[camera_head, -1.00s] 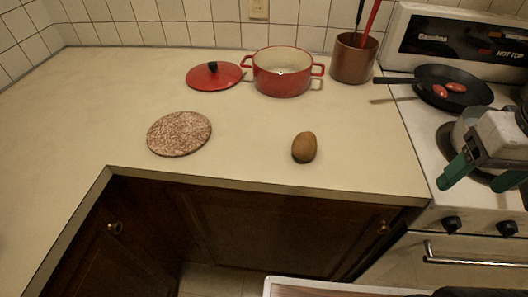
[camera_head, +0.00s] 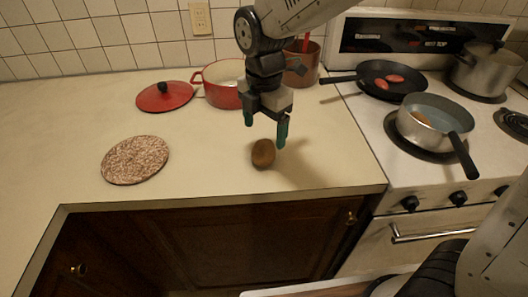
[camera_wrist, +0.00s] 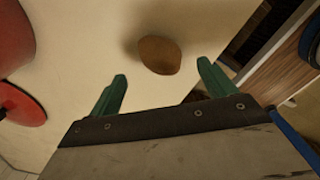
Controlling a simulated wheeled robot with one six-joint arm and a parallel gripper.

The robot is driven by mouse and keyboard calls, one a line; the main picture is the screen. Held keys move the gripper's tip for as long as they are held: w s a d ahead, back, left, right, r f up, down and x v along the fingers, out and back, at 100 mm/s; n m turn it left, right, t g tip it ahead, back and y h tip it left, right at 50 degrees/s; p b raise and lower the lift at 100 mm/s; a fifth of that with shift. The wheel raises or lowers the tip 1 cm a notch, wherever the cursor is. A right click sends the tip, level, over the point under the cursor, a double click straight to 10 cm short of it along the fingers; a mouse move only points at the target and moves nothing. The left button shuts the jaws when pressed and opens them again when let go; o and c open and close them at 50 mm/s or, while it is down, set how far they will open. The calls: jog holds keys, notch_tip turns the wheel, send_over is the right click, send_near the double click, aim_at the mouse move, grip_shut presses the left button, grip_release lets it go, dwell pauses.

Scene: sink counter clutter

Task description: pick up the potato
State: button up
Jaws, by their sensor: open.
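The potato (camera_head: 263,153) is small, brown and oval. It lies on the pale counter near the front edge. My gripper (camera_head: 266,133) has green fingertips and points down, just above and behind the potato in the head view. In the wrist view the potato (camera_wrist: 160,55) lies beyond the tips of the open fingers (camera_wrist: 162,85), roughly midway between them. Nothing is held. The exact height of the fingers over the potato is hard to tell.
A speckled round mat (camera_head: 134,160) lies to the left. A red pot (camera_head: 220,84), its red lid (camera_head: 165,97) and a brown utensil crock (camera_head: 304,66) stand behind. The stove at right holds a black frying pan (camera_head: 386,78) and a saucepan (camera_head: 433,122).

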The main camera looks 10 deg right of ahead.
aim_at(264, 146)
jog(key=f, duration=0.6)
jog(key=shift+s+f, duration=0.2)
jog(key=shift+f, duration=0.2)
jog(key=c, duration=1.2)
